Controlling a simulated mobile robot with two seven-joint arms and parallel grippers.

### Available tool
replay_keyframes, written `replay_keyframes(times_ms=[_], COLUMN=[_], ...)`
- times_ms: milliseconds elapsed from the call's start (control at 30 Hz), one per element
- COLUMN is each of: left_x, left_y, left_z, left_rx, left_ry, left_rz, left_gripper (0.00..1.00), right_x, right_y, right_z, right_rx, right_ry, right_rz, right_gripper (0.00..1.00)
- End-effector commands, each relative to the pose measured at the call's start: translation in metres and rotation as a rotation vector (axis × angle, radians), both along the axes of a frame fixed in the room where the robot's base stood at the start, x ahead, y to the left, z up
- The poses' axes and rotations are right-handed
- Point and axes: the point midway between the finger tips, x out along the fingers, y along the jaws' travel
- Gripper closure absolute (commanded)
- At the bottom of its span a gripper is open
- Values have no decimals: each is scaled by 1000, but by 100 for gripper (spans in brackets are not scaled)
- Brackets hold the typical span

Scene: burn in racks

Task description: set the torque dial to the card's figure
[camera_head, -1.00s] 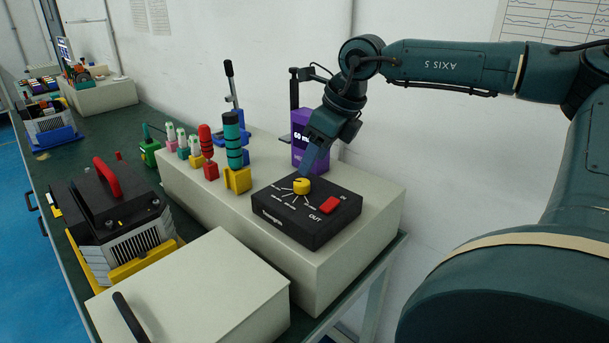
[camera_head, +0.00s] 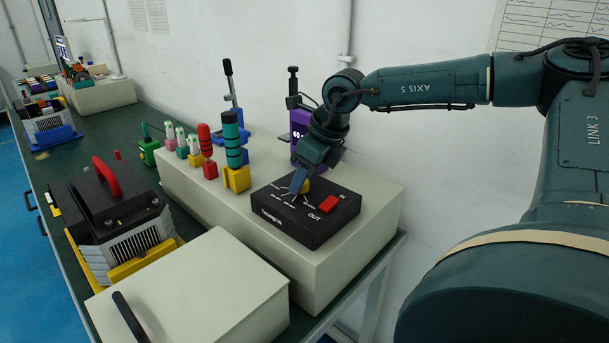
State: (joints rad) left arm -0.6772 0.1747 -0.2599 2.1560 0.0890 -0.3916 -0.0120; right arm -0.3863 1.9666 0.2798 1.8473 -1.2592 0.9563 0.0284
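The black torque box (camera_head: 305,225) sits on a cream riser and carries a red switch (camera_head: 328,203) with IN and OUT lettering. The dial's pointer is hidden. A purple display (camera_head: 298,133), possibly the card, stands behind the box, and its figure is mostly covered by my arm. My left gripper is out of view.
Red, teal and yellow-based tools (camera_head: 233,140) stand left of the box on the cream riser (camera_head: 345,235). A cream case (camera_head: 195,290) with a black handle is in front. A black unit with a red handle (camera_head: 107,177) is at left.

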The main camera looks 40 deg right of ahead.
Motion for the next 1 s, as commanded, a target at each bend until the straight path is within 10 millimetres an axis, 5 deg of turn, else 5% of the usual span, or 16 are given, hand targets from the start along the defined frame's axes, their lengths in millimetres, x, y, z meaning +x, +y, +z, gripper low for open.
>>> replay_keyframes(times_ms=[333, 667, 1000], left_x=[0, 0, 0], left_y=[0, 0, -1], left_z=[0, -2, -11], left_rx=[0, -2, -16], left_ry=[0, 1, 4], left_rz=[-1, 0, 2], left_gripper=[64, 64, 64], right_x=[0, 0, 1], right_y=[0, 0, -3], right_z=[0, -1, -2], right_rx=[0, 2, 0], right_ry=[0, 1, 1], right_rz=[0, 44, 276], right_gripper=[92, 93, 93])
